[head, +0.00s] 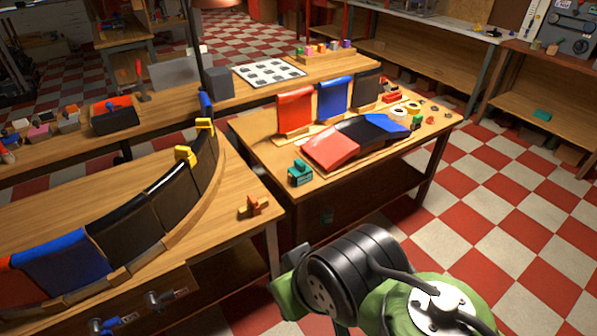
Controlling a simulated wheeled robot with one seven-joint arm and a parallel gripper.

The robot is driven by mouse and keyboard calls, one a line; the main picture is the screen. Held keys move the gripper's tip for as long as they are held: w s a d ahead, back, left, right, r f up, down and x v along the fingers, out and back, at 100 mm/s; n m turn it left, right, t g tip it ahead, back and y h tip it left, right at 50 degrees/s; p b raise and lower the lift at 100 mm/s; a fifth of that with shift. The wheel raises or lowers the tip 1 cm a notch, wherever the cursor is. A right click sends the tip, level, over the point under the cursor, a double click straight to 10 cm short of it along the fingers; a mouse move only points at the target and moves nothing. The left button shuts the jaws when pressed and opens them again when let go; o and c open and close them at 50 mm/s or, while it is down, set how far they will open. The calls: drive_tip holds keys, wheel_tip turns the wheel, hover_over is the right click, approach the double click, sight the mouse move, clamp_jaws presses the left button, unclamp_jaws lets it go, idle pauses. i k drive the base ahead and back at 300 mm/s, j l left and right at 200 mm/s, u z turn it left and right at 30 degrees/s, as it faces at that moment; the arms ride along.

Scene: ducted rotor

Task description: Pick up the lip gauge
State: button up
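I cannot tell for certain which thing is the lip gauge. A small brown and orange stepped piece (254,207) lies on the near right corner of the left bench (235,175). A teal block-shaped tool (300,172) stands at the near left corner of the middle table (340,185). Either could be the gauge, and nothing holds them. My arm (350,275) shows at the bottom centre, in front of both tables and over the floor. My gripper's fingers are not visible.
A curved row of black, blue and red panels (140,215) with yellow clamps (185,155) fills the left bench. The middle table bears upright red and blue panels (335,97), a curved panel assembly (333,146) and rolls of tape (399,112). Checkered floor (500,210) is clear at right.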

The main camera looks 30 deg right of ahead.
sight(301, 173)
drive_tip(key=i+l+u, duration=0.25)
drive_tip(key=l+u, duration=0.15)
drive_tip(key=i+l+u, duration=0.2)
drive_tip(key=l+u, duration=0.2)
drive_tip(key=l, duration=0.3)
drive_tip(key=i+l+u, duration=0.1)
drive_tip(key=l+u, duration=0.3)
drive_tip(key=l, duration=0.2)
drive_tip(key=l+u, duration=0.45)
drive_tip(key=l, duration=0.2)
